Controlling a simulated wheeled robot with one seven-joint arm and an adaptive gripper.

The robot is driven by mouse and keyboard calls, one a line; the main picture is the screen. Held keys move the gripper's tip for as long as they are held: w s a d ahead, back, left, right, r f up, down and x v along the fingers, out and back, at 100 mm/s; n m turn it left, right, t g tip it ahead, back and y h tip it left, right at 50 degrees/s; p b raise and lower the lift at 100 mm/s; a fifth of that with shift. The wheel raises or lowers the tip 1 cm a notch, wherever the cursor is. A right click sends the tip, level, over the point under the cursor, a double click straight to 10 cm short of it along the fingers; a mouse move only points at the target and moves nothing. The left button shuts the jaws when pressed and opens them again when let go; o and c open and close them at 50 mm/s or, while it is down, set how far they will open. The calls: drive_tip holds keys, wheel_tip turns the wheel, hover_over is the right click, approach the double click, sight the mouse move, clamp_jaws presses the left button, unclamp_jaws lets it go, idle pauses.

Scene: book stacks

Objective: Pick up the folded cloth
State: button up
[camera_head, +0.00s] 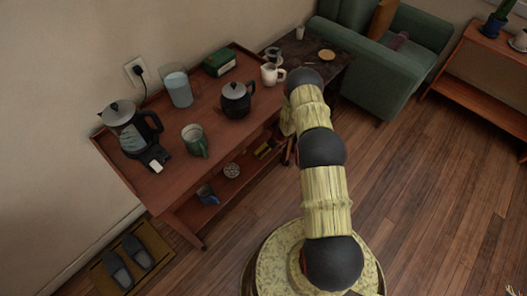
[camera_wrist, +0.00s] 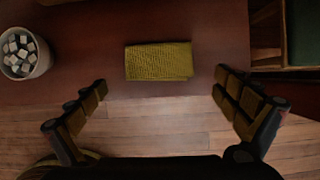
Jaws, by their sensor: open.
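The folded cloth (camera_wrist: 158,61) is a flat yellow-olive rectangle lying on a reddish-brown wooden shelf in the wrist view. In the head view it appears as a small yellow patch (camera_head: 264,149) on the lower shelf of the cart, partly hidden by dark surroundings. My gripper (camera_wrist: 160,84) is open and empty, its two fingers spread wide to the left and right below the cloth in the wrist view. The cloth lies between their lines, just beyond the fingertips, and nothing touches it.
A bowl of pale cubes (camera_wrist: 23,54) is left of the cloth in the wrist view. A blue mug (camera_head: 207,195) stands farther along the lower shelf. The upper shelf (camera_head: 215,118) holds a dark teapot (camera_head: 236,100) and other kitchenware above. Wooden floor (camera_head: 430,190) is clear at right.

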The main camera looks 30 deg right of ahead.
drive_tip(key=b+x, duration=0.2)
drive_tip(key=x, duration=0.3)
drive_tip(key=shift+w+a, duration=0.1)
drive_tip(key=shift+w, duration=0.05)
drive_tip(key=shift+r, duration=0.1)
drive_tip(key=c, duration=0.4)
drive_tip(key=shift+c, duration=1.4)
drive_tip(key=shift+r, duration=0.5)
drive_tip(key=s+d+p, duration=0.2)
drive_tip(key=s+d, duration=0.1)
drive_tip(key=s, duration=0.5)
drive_tip(key=s+d+p, duration=0.2)
drive_tip(key=s+p, duration=0.1)
drive_tip(key=s, duration=0.6)
drive_tip(key=shift+d+r, duration=0.25)
drive_tip(key=shift+d, duration=0.15)
